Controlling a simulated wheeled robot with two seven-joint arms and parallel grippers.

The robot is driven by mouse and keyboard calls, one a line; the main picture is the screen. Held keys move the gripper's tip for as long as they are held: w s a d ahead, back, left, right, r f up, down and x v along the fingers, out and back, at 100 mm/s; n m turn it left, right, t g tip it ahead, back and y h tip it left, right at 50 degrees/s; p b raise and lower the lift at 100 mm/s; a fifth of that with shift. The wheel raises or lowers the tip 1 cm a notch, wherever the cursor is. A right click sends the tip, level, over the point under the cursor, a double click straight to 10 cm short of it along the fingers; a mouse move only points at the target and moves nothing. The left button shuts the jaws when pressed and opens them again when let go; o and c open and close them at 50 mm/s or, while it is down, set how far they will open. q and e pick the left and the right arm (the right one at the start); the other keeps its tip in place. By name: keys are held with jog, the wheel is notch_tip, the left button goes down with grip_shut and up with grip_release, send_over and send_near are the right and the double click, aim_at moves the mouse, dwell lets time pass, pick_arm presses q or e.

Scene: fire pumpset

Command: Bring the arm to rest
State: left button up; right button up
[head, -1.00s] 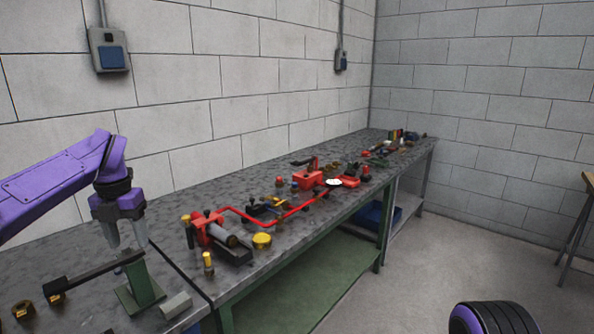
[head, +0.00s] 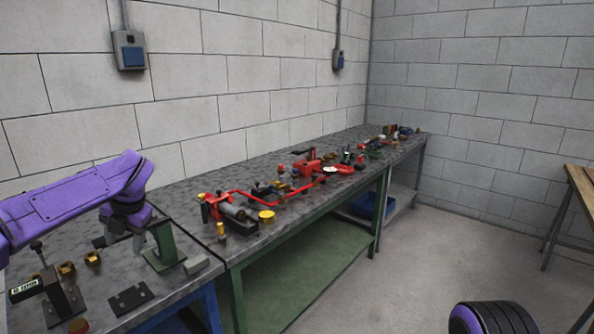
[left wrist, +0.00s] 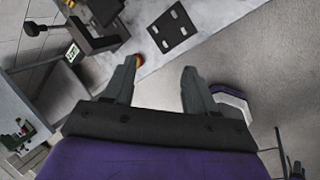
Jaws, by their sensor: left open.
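My left arm comes in from the left in the head view. Its gripper (head: 127,240) hangs over the near bench (head: 195,289), in front of or beside the green stand (head: 163,248); the overlap hides the exact gap. In the left wrist view the two grey fingers of this gripper (left wrist: 160,88) are spread wide with nothing between them. Bench edge and floor show beyond them. My right gripper is not in view.
Near my arm are brass fittings (head: 67,268), a dark plate (head: 130,298) and a black clamp-like fixture (head: 62,296). A red pump assembly with a red pipe (head: 262,203) lies farther along the bench. Open floor (head: 420,270) is at right.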

pick_arm(q)
jog(key=s+d+f+m+t+y, duration=0.1)
jog(key=d+f+m+t+y, duration=0.2)
jog(key=f+m, duration=0.55)
jog(key=s+d+f+m+t+y, duration=0.1)
jog(key=d+f+m+t+y, duration=0.3)
jog(key=f, duration=0.7)
jog(key=s+d+f+m+h, duration=0.45)
jog(key=s+f+m, duration=0.3)
jog(key=f, duration=0.25)
jog(key=s+f+m+g+h, duration=0.1)
jog(key=s+f+m, duration=0.2)
jog(key=s, duration=0.7)
jog(key=s+a+f+m+g+h, duration=0.1)
jog(key=s+f+m+g, duration=0.1)
jog(key=s, duration=0.9)
jog(key=s+f+m+g+h, duration=0.1)
jog(key=s+f+m, duration=0.3)
jog(key=s, duration=0.7)
notch_tip(320, 180, down, 3)
jog(key=shift+a+r+g, duration=0.15)
jog(key=shift+a+g, duration=0.25)
jog(key=shift+g, duration=0.2)
jog(key=shift+h, duration=0.25)
